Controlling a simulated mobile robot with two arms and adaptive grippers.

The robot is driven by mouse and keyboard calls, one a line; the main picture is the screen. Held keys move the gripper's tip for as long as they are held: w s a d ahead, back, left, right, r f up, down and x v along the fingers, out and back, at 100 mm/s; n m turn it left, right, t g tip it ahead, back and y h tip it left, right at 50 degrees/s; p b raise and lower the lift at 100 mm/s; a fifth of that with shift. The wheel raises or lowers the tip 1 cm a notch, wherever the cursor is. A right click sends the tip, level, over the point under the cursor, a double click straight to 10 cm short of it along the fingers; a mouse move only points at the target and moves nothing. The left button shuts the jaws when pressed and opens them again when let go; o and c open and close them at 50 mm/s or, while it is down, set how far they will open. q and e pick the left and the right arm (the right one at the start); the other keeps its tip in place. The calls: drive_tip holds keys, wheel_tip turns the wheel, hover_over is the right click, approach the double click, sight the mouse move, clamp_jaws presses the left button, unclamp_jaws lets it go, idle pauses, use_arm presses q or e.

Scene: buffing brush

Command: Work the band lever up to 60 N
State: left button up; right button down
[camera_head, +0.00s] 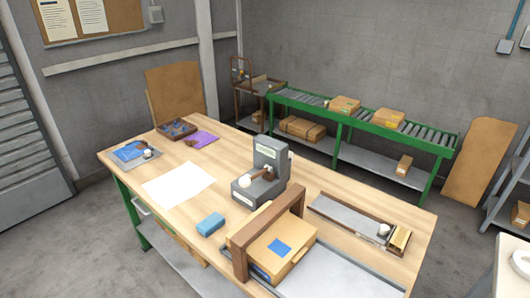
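A grey machine (271,152) stands upright near the middle of the wooden workbench (330,180). A short brown lever (262,173) is on its front, with a white round knob (244,182) at the left. I cannot tell for sure whether this is the band lever. A pale label is on the machine, but no force reading is legible. A cardboard box (285,243) with a blue patch lies in front, under a brown frame (262,230) that spans it. Neither of my grippers is in view.
A blue block (210,224) and a white sheet (178,184) lie left of the machine. A long grey tray (345,217) with a white knob (384,230) lies to the right. A green roller conveyor (365,115) carries boxes behind the bench.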

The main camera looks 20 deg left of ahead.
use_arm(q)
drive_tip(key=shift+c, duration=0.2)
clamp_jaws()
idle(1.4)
